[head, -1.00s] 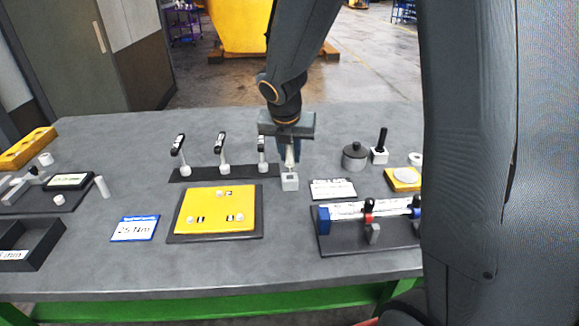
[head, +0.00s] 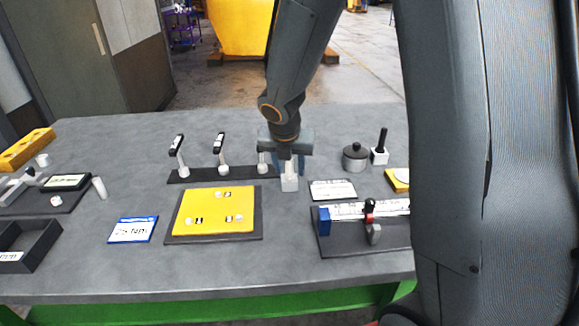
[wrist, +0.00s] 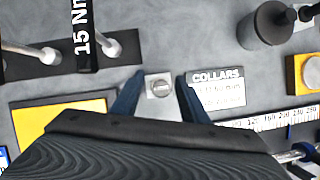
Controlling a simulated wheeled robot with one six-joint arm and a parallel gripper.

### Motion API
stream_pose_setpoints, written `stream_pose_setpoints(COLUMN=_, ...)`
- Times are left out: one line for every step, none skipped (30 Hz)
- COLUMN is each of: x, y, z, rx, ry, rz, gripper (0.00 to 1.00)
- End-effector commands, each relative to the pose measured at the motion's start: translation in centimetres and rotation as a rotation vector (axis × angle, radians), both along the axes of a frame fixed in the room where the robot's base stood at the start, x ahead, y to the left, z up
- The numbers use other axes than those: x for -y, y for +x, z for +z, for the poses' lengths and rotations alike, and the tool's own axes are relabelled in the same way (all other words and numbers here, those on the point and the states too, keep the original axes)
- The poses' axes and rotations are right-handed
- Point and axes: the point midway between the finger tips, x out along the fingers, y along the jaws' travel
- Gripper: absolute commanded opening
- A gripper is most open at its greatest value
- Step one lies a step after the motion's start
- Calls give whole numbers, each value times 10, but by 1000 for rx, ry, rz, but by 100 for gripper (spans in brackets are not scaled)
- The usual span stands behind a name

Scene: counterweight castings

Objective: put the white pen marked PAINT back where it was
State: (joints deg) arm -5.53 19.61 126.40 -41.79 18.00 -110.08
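The white pen (head: 288,167) stands upright in a small pale square block (head: 289,184) on the workbench. In the wrist view the pen's round end (wrist: 160,87) shows from above inside the block (wrist: 150,78). The PAINT marking cannot be read. My gripper (head: 288,172) points straight down over the block. Its two blue fingers are spread, one on each side of the pen, with a visible gap to it in the wrist view (wrist: 160,100).
A dark rack (head: 205,176) with several black-handled torque tools stands left of the block. A yellow plate (head: 215,212) lies in front. A COLLARS card (head: 333,190), a scale fixture (head: 330,242) and a dark round pot (head: 355,156) stand to the right.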

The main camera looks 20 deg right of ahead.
Motion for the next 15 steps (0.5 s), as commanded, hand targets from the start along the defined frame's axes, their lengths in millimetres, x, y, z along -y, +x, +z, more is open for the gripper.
stream_pose_setpoints(x=0, y=0, z=0, rx=0, ry=0, rz=0, gripper=40)
stream_pose_setpoints(x=0, y=0, z=0, rx=0, ry=0, rz=0, gripper=40)
stream_pose_setpoints(x=0, y=0, z=0, rx=0, ry=0, rz=0, gripper=40)
stream_pose_setpoints(x=0, y=0, z=0, rx=0, ry=0, rz=0, gripper=40)
stream_pose_setpoints(x=0, y=0, z=0, rx=0, ry=0, rz=0, gripper=40)
stream_pose_setpoints(x=0, y=0, z=1, rx=0, ry=0, rz=0, gripper=40)
stream_pose_setpoints(x=0, y=0, z=3, rx=0, ry=0, rz=0, gripper=40)
stream_pose_setpoints(x=0, y=0, z=4, rx=1, ry=0, rz=0, gripper=40)
stream_pose_setpoints(x=-1, y=-1, z=8, rx=2, ry=-1, rz=-1, gripper=40)
stream_pose_setpoints(x=-1, y=-2, z=11, rx=3, ry=1, rz=-1, gripper=40)
stream_pose_setpoints(x=-2, y=-3, z=15, rx=3, ry=0, rz=-1, gripper=40)
stream_pose_setpoints(x=-3, y=-6, z=21, rx=4, ry=0, rz=1, gripper=40)
stream_pose_setpoints(x=-4, y=-8, z=27, rx=4, ry=1, rz=-1, gripper=40)
stream_pose_setpoints(x=-5, y=-10, z=32, rx=4, ry=0, rz=1, gripper=40)
stream_pose_setpoints(x=-7, y=-13, z=39, rx=5, ry=1, rz=-1, gripper=40)
